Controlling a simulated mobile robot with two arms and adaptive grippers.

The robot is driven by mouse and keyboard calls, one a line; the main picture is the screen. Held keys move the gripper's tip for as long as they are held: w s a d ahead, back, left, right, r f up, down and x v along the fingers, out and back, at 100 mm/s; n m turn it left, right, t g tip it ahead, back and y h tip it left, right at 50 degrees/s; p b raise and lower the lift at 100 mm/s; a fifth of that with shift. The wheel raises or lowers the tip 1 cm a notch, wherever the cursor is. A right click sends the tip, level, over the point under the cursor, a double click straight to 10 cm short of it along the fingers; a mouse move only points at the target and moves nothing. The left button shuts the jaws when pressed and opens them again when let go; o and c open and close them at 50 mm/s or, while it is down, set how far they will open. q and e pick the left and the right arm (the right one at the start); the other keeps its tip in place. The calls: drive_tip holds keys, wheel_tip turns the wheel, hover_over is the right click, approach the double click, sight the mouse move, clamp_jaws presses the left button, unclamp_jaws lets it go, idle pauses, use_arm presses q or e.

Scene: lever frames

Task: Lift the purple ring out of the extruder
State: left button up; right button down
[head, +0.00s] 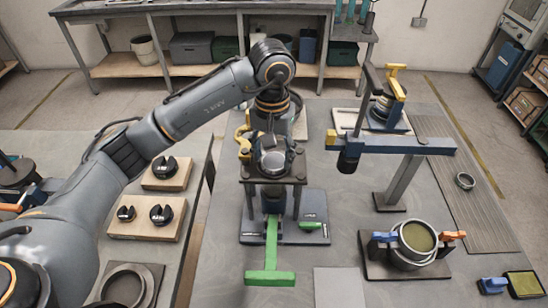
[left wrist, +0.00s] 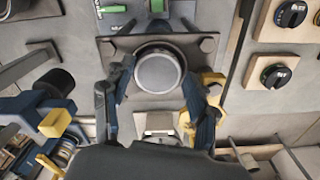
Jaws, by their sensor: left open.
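The extruder (head: 285,239) stands in the middle of the bench, with a dark raised plate on legs and a green T-shaped handle (head: 270,277) at its front. My left gripper (head: 272,152) is above its plate, pointing down and open. In the left wrist view, a round grey cylinder top (left wrist: 159,71) lies between the fingers of my left gripper (left wrist: 157,82), over the bolted plate (left wrist: 204,61). I cannot tell whether the fingers touch it. I cannot make out any purple ring; the gripper and cylinder may hide it. My right gripper is not in view.
Right of the extruder stands a fixture with a long blue arm (head: 400,147). A pot (head: 416,235) with blue and orange handles sits on a dark plate at the front right. Wooden blocks with black knobs (head: 162,214) lie on the left table.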

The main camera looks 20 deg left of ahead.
use_arm(q)
drive_tip(key=shift+f, duration=0.85)
drive_tip(key=shift+c, duration=0.4)
drive_tip(key=c, duration=0.8)
drive_tip(key=shift+o, duration=0.2)
drive_tip(key=shift+r, duration=0.1)
